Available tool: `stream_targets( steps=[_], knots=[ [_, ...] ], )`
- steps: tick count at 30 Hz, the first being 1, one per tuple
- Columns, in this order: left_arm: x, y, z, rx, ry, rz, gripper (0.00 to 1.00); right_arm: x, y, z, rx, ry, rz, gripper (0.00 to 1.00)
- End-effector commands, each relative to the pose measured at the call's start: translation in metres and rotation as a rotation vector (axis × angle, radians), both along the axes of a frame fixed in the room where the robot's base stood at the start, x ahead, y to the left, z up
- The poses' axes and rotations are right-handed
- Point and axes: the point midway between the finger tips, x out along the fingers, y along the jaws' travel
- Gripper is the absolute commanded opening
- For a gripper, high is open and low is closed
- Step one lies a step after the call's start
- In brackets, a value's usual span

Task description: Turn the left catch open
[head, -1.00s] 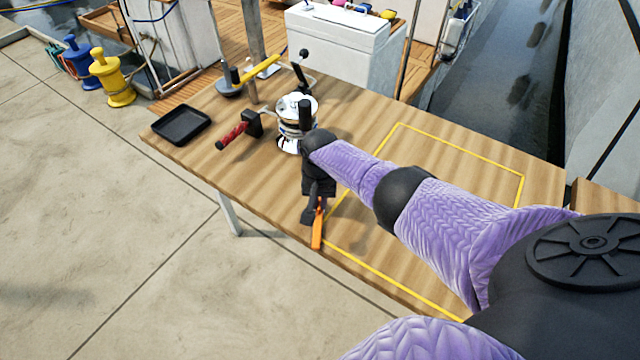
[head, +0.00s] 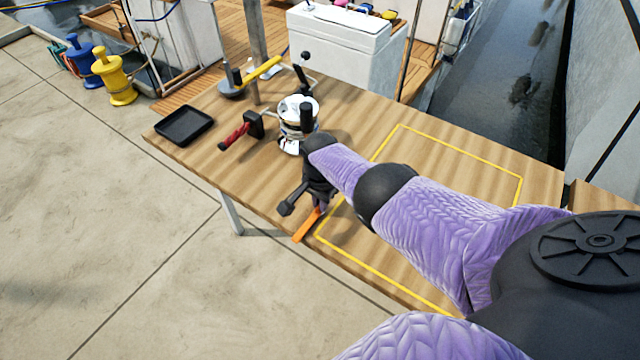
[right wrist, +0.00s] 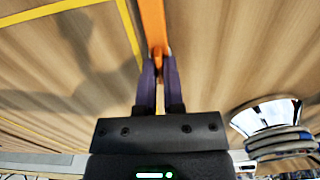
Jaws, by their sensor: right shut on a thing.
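My right gripper (head: 319,203) is at the front edge of the wooden table, below the chrome drum. It is shut on an orange bar-shaped piece (head: 307,225). In the right wrist view, the two dark fingers (right wrist: 160,88) close on both sides of the orange piece (right wrist: 153,25), which runs up out of the picture. No part is clearly recognisable as the left catch. My left gripper is not in view.
The chrome drum (head: 291,146) stands behind the gripper. A red-handled tool (head: 236,136), black tray (head: 184,125) and yellow-handled tool (head: 263,69) are on the table (head: 455,175) to its left. A white box (head: 345,45) stands behind.

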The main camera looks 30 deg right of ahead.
Motion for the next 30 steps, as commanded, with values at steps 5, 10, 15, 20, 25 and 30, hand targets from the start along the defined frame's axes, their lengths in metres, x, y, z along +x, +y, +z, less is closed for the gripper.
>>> stream_targets(
  steps=[5,10,15,20,25,30],
  knots=[
    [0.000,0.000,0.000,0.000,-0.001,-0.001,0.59,0.001,-0.001,0.001,-0.002,-0.003,-0.005,0.00],
    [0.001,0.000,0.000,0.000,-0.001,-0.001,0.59,0.001,-0.001,0.001,-0.002,-0.003,-0.005,0.00],
    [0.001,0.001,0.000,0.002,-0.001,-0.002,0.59,0.001,-0.001,0.001,-0.002,-0.003,-0.004,0.37],
    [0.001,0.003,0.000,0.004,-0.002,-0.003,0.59,0.001,-0.001,0.001,-0.001,-0.002,-0.004,0.46],
    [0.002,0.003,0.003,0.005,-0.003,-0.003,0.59,0.001,0.000,0.004,0.000,-0.002,-0.003,0.46],
    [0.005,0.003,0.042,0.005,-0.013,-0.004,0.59,0.001,-0.001,0.048,-0.001,-0.006,-0.003,0.46]
  ],
)
